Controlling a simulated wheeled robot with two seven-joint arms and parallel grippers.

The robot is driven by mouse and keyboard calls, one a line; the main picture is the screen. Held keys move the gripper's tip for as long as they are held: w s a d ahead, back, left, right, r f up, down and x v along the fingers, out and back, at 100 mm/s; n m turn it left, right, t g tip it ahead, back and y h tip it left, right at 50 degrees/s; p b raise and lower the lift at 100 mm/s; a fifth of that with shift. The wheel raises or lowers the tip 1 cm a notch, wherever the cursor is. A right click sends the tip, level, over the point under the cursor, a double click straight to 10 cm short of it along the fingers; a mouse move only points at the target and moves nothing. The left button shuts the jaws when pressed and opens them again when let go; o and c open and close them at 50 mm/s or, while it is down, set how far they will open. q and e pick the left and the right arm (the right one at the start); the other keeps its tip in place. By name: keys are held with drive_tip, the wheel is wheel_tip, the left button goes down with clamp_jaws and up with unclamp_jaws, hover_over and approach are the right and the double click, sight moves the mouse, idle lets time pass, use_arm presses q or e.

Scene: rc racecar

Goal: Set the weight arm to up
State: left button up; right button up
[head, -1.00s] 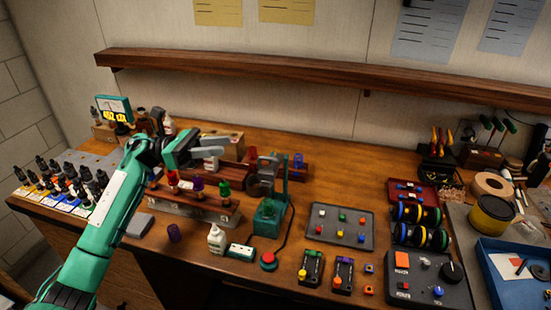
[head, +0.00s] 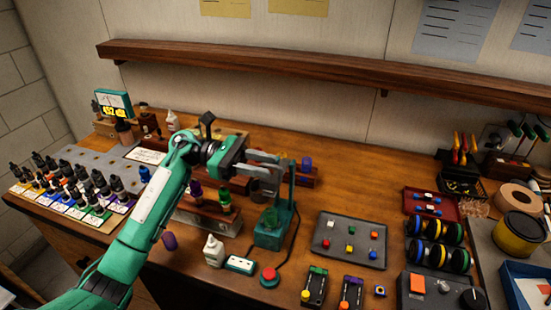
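A teal machine (head: 272,236) stands near the middle of the bench, with an upright post, a greenish block on its base and a cable to a control with a red button (head: 268,276). A grey round part beside the post is partly hidden behind my gripper. I cannot tell for sure which part is the weight arm or whether it is up or down. My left gripper (head: 279,166) is in front of the top of this machine, its grey fingers apart and pointing right. I see nothing held between them. Whether it touches the machine is unclear. My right gripper is not in view.
A wooden block with bottles (head: 215,220) and a white bottle (head: 214,251) stand left of the machine. A grey tray with coloured cubes (head: 350,240) lies to its right. Many small bottles (head: 85,185) fill the left end. A wooden shelf (head: 260,66) runs along the wall.

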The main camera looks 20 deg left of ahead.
use_arm(q)
drive_tip(key=shift+s+d+p, duration=0.1)
drive_tip(key=shift+d+p, duration=0.4)
drive_tip(key=shift+d, duration=1.25)
clamp_jaws()
